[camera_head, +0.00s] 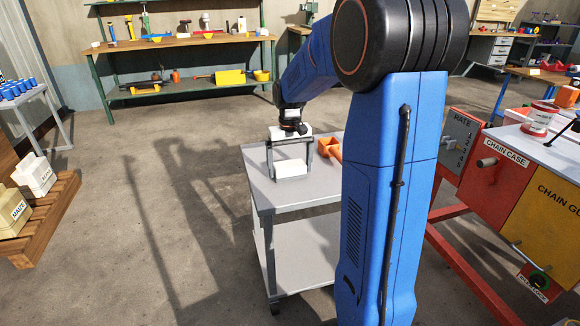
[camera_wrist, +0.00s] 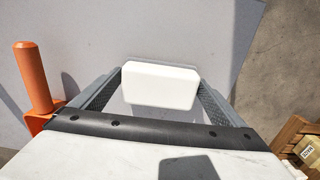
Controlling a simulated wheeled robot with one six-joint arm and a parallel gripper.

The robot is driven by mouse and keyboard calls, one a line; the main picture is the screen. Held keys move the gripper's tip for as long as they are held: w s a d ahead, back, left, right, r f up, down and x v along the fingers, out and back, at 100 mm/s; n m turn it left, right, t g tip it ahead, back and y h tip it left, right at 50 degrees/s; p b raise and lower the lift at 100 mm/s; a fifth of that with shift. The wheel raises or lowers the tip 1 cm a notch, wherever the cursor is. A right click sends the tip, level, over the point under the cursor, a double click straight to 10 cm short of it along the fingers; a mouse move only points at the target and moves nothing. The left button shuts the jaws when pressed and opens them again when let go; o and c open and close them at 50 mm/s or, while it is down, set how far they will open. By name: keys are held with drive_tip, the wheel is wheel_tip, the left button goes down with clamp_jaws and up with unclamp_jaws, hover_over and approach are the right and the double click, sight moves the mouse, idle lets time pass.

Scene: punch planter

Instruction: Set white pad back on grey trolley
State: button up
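The white pad (camera_head: 291,168) is a small white block between the two fingers of my gripper (camera_head: 290,172), low over the top of the grey trolley (camera_head: 262,187). In the wrist view the pad (camera_wrist: 160,86) spans the gap between the fingertips (camera_wrist: 160,80), and both fingers lie close against its ends. The gripper looks shut on it. The trolley top (camera_wrist: 200,30) shows beyond the pad. I cannot tell whether the pad's underside touches the top or hangs just above it.
An orange tool or holder (camera_head: 330,148) stands on the trolley to the right of my gripper; its upright handle (camera_wrist: 33,78) is at left in the wrist view. A red and yellow machine bench (camera_head: 500,165) is at right. Crates on a pallet (camera_head: 40,220) stand left. Floor left of the trolley is clear.

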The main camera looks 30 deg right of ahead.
sight(290, 165)
wheel_tip(290, 165, up, 12)
drive_tip(key=s+a+r+n+t, duration=0.1)
drive_tip(key=s+a, duration=0.4)
drive_tip(key=s, duration=0.2)
drive_tip(key=s+a+n+t, duration=0.1)
drive_tip(key=s+a, duration=0.4)
drive_tip(key=s, duration=0.3)
drive_tip(key=s+a+f+t, duration=0.1)
drive_tip(key=s+a+f, duration=0.1)
drive_tip(key=s, duration=0.5)
drive_tip(key=s+a+f+n+t, duration=0.1)
drive_tip(key=s+a+f, duration=0.2)
drive_tip(key=s+f, duration=0.2)
drive_tip(key=shift+s+a+f+t, duration=0.2)
drive_tip(key=shift+s+a+t, duration=0.2)
drive_tip(key=shift+s, duration=1.1)
